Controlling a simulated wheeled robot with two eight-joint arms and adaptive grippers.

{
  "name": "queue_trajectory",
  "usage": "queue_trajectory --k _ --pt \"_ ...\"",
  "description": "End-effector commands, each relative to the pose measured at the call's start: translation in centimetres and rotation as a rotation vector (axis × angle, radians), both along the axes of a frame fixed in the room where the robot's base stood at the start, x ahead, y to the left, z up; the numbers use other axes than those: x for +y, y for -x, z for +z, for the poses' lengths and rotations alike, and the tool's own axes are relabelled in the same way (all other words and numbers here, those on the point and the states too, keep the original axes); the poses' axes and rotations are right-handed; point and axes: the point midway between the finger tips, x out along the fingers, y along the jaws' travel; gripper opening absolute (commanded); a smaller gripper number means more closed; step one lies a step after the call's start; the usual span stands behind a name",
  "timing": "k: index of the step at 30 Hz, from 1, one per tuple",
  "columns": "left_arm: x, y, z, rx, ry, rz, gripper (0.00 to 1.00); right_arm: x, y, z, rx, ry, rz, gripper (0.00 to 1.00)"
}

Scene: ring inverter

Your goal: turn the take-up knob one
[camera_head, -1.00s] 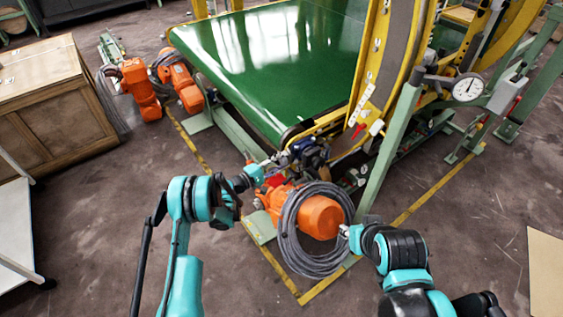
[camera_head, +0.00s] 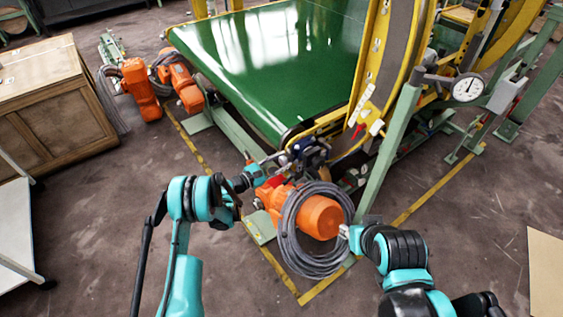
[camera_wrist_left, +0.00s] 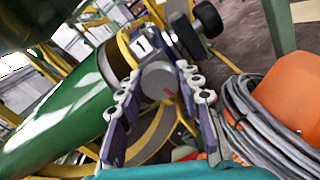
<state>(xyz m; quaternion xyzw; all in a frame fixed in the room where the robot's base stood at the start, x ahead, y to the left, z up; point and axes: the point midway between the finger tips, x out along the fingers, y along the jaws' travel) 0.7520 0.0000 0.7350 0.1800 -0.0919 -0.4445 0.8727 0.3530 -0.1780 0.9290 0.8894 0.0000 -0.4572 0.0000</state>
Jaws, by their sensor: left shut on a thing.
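In the head view my left gripper (camera_head: 308,151) is at the near corner of the green belt, and the knob cannot be made out there. My right gripper (camera_head: 345,231) is beside the cable coil, mostly hidden by its wrist, so its fingers cannot be read.
An orange motor (camera_head: 318,216) with a grey cable coil (camera_head: 290,238) stands just below my left gripper. A green post (camera_head: 384,155) rises to the right, near a dial gauge (camera_head: 468,87). A dark knob (camera_wrist_left: 207,19) is beyond the gripped one. Floor at the front is clear.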

Motion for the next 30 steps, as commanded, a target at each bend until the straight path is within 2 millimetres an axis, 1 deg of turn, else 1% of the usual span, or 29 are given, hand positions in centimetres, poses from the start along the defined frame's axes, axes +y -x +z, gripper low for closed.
queue_trajectory --k 6,12,18,30 --pt "0.01 0.01 -0.07 0.118 0.085 0.000 0.06 0.00 0.00 -0.01 0.000 0.000 0.000 0.33" --pt "0.00 0.02 -0.07 0.186 0.134 0.000 0.06 0.00 0.00 -0.01 0.000 0.000 0.000 0.33" --pt "0.00 0.02 -0.07 0.218 0.157 -0.001 0.06 0.00 0.00 -0.01 0.000 0.000 0.000 0.33" --pt "0.00 0.03 -0.09 0.223 0.161 -0.001 0.06 0.00 0.00 -0.01 0.000 0.000 0.000 0.33"
